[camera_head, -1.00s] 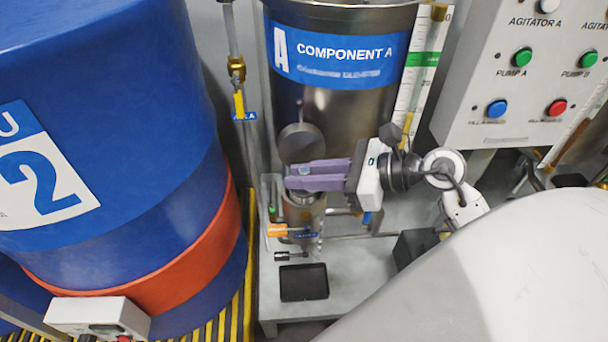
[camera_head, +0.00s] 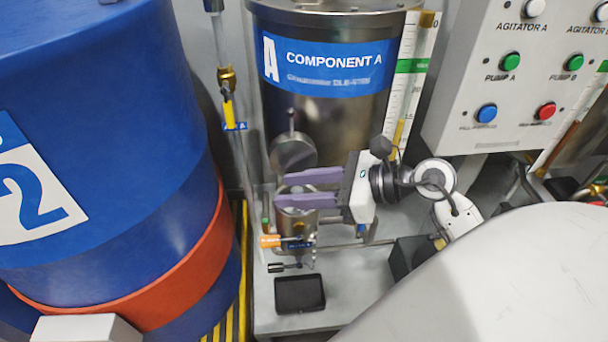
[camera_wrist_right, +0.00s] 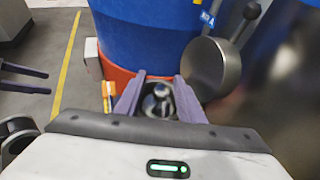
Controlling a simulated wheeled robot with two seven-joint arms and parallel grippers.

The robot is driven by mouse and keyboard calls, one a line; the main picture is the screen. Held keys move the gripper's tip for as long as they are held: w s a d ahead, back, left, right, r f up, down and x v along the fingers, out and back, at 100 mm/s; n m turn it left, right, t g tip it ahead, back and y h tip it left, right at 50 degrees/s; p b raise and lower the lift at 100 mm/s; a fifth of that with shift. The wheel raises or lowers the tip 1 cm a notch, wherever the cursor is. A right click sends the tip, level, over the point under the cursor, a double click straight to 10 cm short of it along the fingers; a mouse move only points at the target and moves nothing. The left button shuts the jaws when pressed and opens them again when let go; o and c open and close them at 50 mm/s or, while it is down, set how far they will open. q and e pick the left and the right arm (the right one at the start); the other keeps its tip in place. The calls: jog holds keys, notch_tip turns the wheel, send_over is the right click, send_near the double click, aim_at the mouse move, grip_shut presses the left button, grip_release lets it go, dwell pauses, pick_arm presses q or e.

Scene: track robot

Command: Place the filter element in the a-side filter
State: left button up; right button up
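The a-side filter is a small metal cup-shaped housing (camera_head: 298,226) below the COMPONENT A tank. Its round lid (camera_head: 293,152) stands swung up behind it; the lid also shows in the wrist view (camera_wrist_right: 211,69). My right gripper (camera_head: 277,191) is open, its purple fingers spread over the housing mouth. In the wrist view a shiny metallic round shape, apparently the filter element (camera_wrist_right: 158,101), sits in the mouth between the fingertips. How deep it sits is unclear. My left gripper (camera_wrist_right: 47,82) shows only in the wrist view, at the left edge, with its fingers apart and empty.
A black tray (camera_head: 300,293) lies on the grey base below the housing. An orange-tagged valve handle (camera_head: 270,241) is at the housing's front. A large blue drum (camera_head: 100,110) stands left, the tank (camera_head: 325,105) behind, and a button panel (camera_head: 530,75) at upper right.

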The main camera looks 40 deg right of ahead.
jog(key=shift+r+p, duration=0.3)
jog(key=shift+r, duration=0.15)
jog(key=v, duration=1.2)
jog(key=shift+r+p, duration=0.15)
jog(key=shift+p, duration=0.3)
